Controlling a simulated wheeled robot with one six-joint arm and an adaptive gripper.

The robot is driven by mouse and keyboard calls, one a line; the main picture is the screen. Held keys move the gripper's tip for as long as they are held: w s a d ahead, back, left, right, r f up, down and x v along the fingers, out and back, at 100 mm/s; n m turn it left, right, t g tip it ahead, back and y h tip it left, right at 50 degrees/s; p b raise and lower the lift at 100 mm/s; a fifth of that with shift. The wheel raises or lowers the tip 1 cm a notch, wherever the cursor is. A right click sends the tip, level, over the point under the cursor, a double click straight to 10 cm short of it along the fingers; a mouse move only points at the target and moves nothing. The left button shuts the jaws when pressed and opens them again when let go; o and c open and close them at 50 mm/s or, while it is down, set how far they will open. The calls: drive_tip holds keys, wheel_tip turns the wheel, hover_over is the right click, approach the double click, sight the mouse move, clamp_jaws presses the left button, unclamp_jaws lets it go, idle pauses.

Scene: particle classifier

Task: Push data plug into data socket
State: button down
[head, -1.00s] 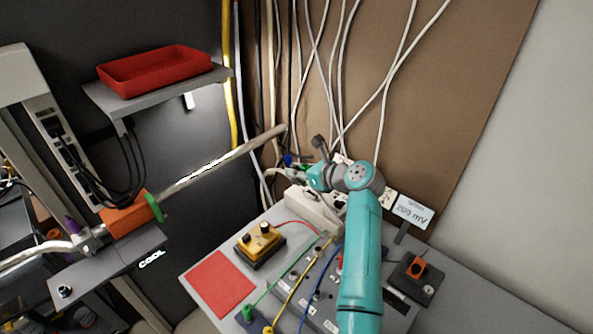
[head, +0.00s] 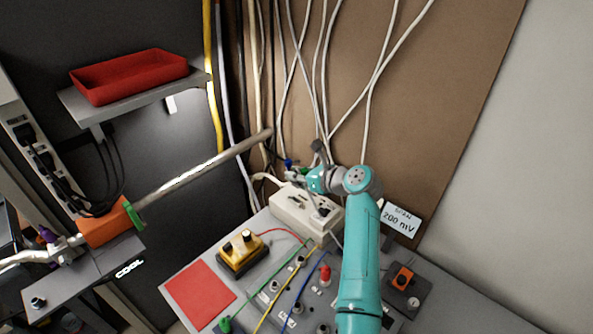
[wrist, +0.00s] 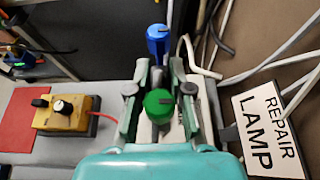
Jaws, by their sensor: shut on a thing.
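My gripper (wrist: 160,72) is shut in the wrist view, with a green round-ended piece (wrist: 159,104) between its fingers. I take this for the data plug. A blue piece (wrist: 158,40) shows in line just beyond the fingertips; I cannot tell whether it touches the green piece. In the head view my gripper (head: 300,170) is at the back of the bench near the brown wall, with small green and blue parts (head: 288,162) at its tip. The data socket is not clearly visible; whether the plug has entered anything is hidden.
A pale box (head: 290,205) stands on the bench below my gripper. A yellow box with knobs (head: 240,252) and a red mat (head: 198,293) are at left. White cables (head: 375,95) hang behind. A white sign (wrist: 267,132) stands right of the gripper.

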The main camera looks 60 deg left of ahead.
sight(296, 186)
drive_tip(key=shift+f, duration=2.2)
drive_tip(key=shift+f, duration=0.7)
drive_tip(key=shift+r, duration=0.25)
drive_tip(key=shift+f, duration=0.4)
idle(4.0)
drive_tip(key=shift+r, duration=0.4)
